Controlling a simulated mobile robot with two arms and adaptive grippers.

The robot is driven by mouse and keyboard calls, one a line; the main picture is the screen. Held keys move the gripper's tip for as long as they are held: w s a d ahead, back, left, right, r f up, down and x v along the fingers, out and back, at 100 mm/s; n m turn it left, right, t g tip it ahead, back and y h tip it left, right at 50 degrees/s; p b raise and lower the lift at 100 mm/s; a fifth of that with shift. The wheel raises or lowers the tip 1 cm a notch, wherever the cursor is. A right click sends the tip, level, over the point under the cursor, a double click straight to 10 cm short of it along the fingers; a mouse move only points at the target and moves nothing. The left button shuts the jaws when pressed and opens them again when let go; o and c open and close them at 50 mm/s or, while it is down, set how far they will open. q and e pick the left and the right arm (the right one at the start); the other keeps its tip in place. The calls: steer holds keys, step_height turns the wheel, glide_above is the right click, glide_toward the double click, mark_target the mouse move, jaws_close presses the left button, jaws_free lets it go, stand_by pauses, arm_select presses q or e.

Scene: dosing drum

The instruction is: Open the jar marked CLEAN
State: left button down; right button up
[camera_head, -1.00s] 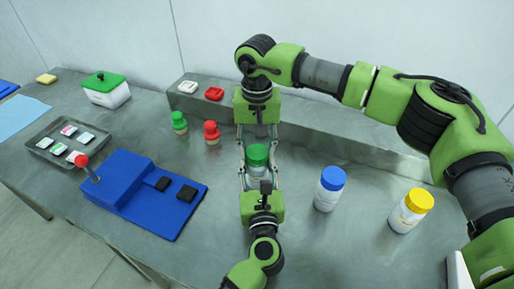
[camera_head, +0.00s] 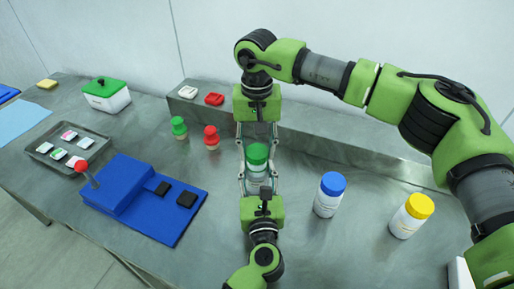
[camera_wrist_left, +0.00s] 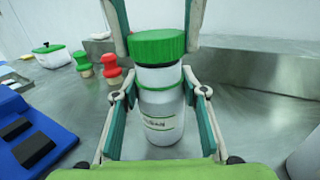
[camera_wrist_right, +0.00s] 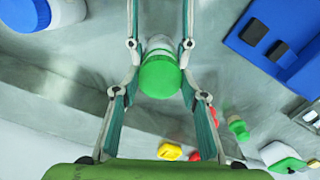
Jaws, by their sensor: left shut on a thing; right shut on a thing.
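A white jar (camera_wrist_left: 160,115) with a green lid (camera_wrist_left: 158,46) stands upright between my two grippers. The lettering on its label is too blurred to read surely. My left gripper (camera_head: 257,182) is shut on the jar's body from the near side. My right gripper (camera_head: 257,150) comes from the far side and is shut on the green lid, which also shows in the right wrist view (camera_wrist_right: 159,77). White shows between the lid and a green band on the jar; I cannot tell whether the lid is fully free of the neck.
A blue-lidded jar (camera_head: 329,195) and a yellow-lidded jar (camera_head: 411,216) stand to the right. Red (camera_head: 211,138) and green (camera_head: 178,128) knobbed pieces stand at left, beyond a blue fixture (camera_head: 125,187). A raised ledge (camera_head: 345,146) runs behind.

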mark_target(257, 151)
steer(key=shift+r, duration=2)
arm_select(q)
steer(key=c, duration=1.2)
jaws_free()
steer(key=s, duration=0.8)
steer(key=s+d, duration=0.1)
steer(key=s, duration=0.2)
steer(key=shift+s, duration=0.4)
steer(key=shift+s+r, duration=0.1)
